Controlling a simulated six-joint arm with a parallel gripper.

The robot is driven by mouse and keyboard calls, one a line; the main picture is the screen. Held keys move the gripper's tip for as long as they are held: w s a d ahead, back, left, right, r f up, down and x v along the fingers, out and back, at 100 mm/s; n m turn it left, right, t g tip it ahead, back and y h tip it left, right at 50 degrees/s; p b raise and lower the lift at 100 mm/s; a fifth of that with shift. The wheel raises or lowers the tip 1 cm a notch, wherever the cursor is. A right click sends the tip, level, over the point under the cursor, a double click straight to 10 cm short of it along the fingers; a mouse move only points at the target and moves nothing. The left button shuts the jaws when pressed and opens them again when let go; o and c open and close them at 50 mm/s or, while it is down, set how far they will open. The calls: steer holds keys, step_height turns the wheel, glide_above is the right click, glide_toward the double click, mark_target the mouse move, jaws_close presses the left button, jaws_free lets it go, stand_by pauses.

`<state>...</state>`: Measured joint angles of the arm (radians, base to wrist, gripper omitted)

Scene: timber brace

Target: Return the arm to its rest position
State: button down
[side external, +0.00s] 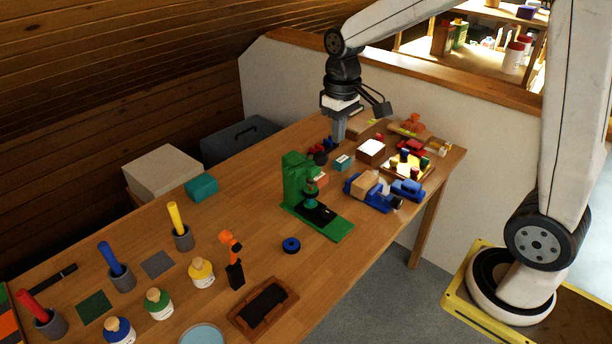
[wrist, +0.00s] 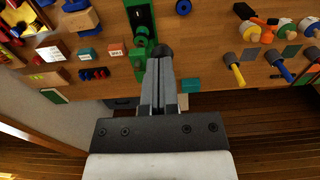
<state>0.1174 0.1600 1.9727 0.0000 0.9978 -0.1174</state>
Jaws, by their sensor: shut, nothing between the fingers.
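My gripper (side external: 338,134) hangs pointing down over the back part of the wooden table (side external: 330,275), behind and to the right of the green press-like stand (side external: 296,180). Its fingers are together with nothing between them. My arm reaches in from the right. How high the fingertips are above the table is hard to tell.
A blue vise-like tool with a wooden block (side external: 365,185) and a yellow tray (side external: 408,164) stand right of the green stand. A teal box (side external: 201,187), colored-handled tools in cups and several jars fill the left. A low white wall (side external: 290,85) runs behind the table.

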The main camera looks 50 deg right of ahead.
steer(key=s+a+f+t, duration=0.2)
steer(key=s+a+f, duration=0.2)
steer(key=s+f, duration=0.6)
steer(key=shift+s+a, duration=0.15)
steer(key=shift+a, duration=0.1)
